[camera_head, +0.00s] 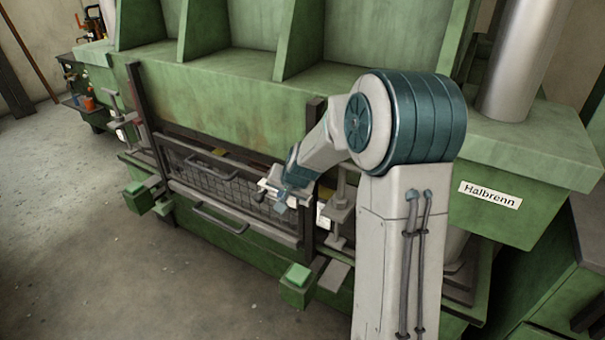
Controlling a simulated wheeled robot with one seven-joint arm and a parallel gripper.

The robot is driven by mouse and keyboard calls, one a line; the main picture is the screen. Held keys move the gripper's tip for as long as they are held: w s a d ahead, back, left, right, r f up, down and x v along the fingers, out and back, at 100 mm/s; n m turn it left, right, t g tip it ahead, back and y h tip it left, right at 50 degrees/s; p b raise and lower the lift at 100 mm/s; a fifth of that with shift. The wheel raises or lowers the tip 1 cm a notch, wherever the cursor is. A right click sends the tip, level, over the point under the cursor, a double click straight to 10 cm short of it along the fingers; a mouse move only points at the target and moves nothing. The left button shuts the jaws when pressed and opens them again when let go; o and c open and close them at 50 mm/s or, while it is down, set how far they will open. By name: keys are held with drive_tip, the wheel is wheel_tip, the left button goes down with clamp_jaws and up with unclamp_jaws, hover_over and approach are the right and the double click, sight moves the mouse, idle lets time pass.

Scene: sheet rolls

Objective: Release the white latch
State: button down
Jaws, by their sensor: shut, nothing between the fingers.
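My gripper (270,193) is at the right end of the dark mesh guard (225,188) on the green machine's front. It is shut and empty. A small white piece (322,217) sits on the right post just right of my gripper. Another white piece (121,135) is by the left post. Both are too small to tell which is the white latch. My gripper and wrist hide part of the guard's right end, and I cannot tell whether the fingers touch anything.
The guard has bar handles, one on its lower panel (219,220). Green blocks stick out at the lower left (138,198) and lower right (297,284). A "Halbrenn" label (490,194) is on the machine's right. The concrete floor (150,285) is clear at the front left.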

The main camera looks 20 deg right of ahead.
drive_tip(key=v, duration=1.6)
drive_tip(key=shift+s+d+r, duration=0.2)
drive_tip(key=shift+p, duration=0.3)
drive_tip(key=s+a+r+n+g+p, duration=0.1)
drive_tip(key=s+n+p, duration=0.1)
drive_tip(key=s, duration=0.5)
drive_tip(key=s+a+r+n+g+h+p, duration=0.1)
drive_tip(key=s+a+r+n+p, duration=0.1)
drive_tip(key=s, duration=0.5)
drive_tip(key=s+a+r+n+g+p, duration=0.1)
drive_tip(key=s+n+p, duration=0.1)
drive_tip(key=s+p, duration=0.2)
drive_tip(key=s, duration=0.3)
drive_tip(key=shift+s+a+r+g+h, duration=0.15)
drive_tip(key=shift+s+a+g+h, duration=0.15)
drive_tip(key=shift+s+g, duration=0.1)
